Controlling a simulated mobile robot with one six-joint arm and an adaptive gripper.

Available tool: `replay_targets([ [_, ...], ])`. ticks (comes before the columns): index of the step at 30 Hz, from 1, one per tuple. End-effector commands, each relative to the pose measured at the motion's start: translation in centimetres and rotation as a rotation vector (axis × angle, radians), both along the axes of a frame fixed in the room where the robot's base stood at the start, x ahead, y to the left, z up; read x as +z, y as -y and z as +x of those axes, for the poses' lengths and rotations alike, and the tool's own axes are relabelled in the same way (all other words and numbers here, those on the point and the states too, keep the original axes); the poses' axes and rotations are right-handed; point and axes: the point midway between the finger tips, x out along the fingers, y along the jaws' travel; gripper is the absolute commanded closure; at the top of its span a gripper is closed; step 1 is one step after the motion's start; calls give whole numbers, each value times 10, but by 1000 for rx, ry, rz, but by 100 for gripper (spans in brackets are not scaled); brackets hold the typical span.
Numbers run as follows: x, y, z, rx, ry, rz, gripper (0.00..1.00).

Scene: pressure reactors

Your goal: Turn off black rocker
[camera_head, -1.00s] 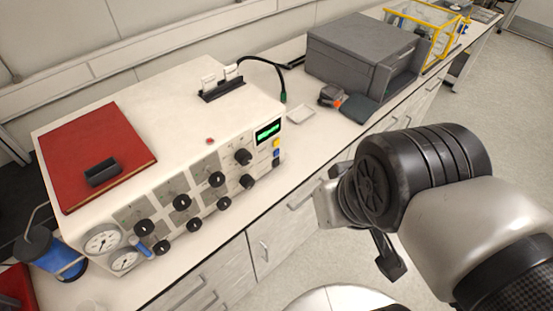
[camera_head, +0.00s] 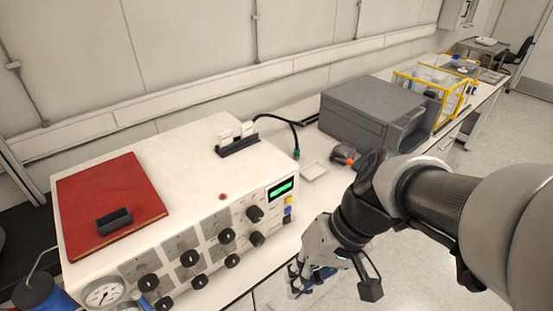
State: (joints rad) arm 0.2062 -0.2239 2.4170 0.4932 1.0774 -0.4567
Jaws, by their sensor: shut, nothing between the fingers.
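The white reactor control box (camera_head: 180,165) stands on the bench with its knob panel facing me. The panel has several black knobs (camera_head: 190,258), a green-lit display (camera_head: 282,188) and small blue and yellow buttons (camera_head: 288,205) at its right end. I cannot make out for certain which small part is the black rocker. My gripper (camera_head: 297,284) is in front of the panel's lower right, apart from the knobs, pointing down and left. Its fingers look shut and empty, and they are small and partly hard to see.
A red book (camera_head: 110,190) with a black block (camera_head: 114,220) lies on the box. A black holder with white pieces (camera_head: 238,147) stands at its back. A grey case (camera_head: 365,112) and a yellow-framed rack (camera_head: 440,95) stand farther right. A gauge (camera_head: 103,293) is at lower left.

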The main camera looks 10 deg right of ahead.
Motion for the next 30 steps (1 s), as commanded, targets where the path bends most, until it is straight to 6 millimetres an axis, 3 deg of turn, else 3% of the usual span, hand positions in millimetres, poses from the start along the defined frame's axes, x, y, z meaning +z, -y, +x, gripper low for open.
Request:
replay_targets([
  [7, -26, -15, 45, -60, -83, 310, 100],
  [14, -53, -7, 99, -179, -47, 582, 100],
  [23, -113, 40, 169, -430, 122, 846, 100],
  [30, -185, 102, 203, -689, 318, 929, 100],
])
